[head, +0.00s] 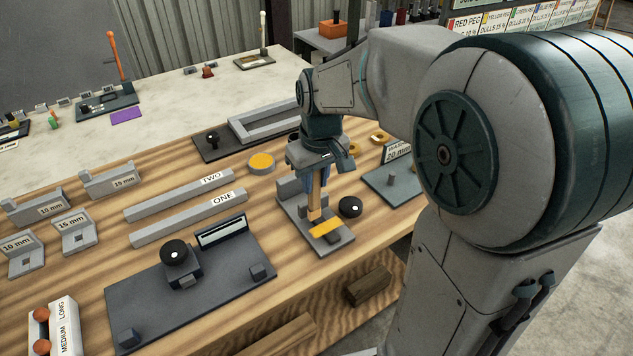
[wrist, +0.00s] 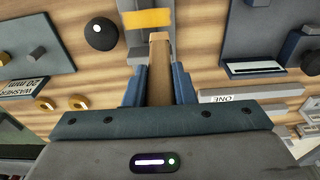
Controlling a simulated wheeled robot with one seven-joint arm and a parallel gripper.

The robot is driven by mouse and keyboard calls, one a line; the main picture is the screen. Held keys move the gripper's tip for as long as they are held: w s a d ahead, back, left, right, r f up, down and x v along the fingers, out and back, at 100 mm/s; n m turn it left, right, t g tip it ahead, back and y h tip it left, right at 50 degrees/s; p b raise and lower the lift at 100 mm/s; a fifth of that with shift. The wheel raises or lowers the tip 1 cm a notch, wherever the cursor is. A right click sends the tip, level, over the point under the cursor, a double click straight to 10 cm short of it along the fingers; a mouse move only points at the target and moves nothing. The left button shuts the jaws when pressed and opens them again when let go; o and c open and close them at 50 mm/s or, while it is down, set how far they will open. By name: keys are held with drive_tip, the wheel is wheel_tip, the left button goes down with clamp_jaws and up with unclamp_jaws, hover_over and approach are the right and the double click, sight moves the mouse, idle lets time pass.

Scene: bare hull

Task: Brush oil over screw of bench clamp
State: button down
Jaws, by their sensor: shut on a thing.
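My gripper (head: 315,183) is shut on the wooden handle of a brush (head: 315,203), which points down at a small grey fixture, apparently the bench clamp (head: 292,214). The clamp has a flat base, an upright grey block and a black round knob (head: 350,207) at its right. A yellow strip (head: 326,227) lies across it, just in front of the brush's lower end. The wrist view shows the handle (wrist: 160,65) between the blue fingers, with the yellow strip (wrist: 148,18) just beyond. I cannot make out the bristles, the screw, or whether the brush touches.
A dark plate with a black knob (head: 175,252) lies front left. Grey bars marked ONE (head: 190,215) and TWO (head: 180,194) lie left of the clamp. A yellow disc (head: 261,163) is behind it, and a dark washer plate (head: 392,186) is to the right. The bench's front edge is close.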

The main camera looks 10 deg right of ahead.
drive_tip(key=shift+r+p, duration=1.9)
drive_tip(key=shift+r, duration=0.85)
